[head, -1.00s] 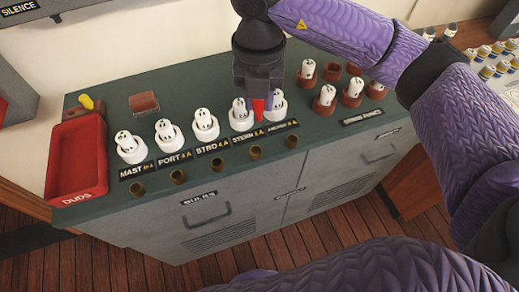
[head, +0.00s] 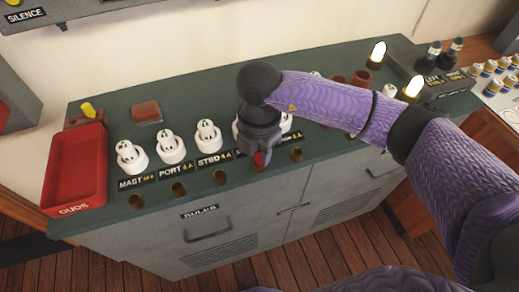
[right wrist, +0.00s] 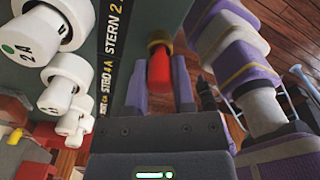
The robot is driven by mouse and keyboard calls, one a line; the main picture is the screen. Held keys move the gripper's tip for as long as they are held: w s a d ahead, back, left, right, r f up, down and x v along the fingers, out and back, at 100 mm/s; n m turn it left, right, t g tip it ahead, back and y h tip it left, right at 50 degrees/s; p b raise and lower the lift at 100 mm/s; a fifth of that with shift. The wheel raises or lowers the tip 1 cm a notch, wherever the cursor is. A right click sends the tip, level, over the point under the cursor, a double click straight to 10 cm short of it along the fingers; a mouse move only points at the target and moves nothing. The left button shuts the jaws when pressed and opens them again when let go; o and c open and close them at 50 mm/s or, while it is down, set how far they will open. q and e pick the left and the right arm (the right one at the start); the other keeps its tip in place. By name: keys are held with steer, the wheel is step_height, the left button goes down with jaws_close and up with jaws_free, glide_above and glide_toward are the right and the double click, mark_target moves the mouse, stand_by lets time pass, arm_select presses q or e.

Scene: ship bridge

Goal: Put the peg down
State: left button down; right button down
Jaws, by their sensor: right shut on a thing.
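The red peg (head: 262,157) is between the fingers of my right gripper (head: 258,158), at the front edge of the green-topped cabinet (head: 230,112). In the right wrist view my right gripper (right wrist: 160,90) is shut on the peg (right wrist: 160,69). The peg's far end meets a brass ring (right wrist: 160,42) in the front row, by the STERN label (right wrist: 117,30). I cannot tell how deep the end sits in it. My right forearm hides part of the cabinet top. My left gripper is not in view.
White fuses in holders (head: 170,147) stand in a row behind the labels. Other brass holes (head: 179,189) line the front edge. A red DUDS tray (head: 75,172) lies at the left. Lit bulbs (head: 377,54) stand at the back right.

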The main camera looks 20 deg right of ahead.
steer(key=shift+f, duration=0.1)
steer(key=shift+f, duration=0.25)
steer(key=shift+c, duration=2.3)
jaws_free()
steer(key=shift+r, duration=0.1)
steer(key=shift+r, duration=0.35)
step_height(320, 180, up, 12)
steer(key=p, duration=0.2)
steer(key=shift+f, duration=0.1)
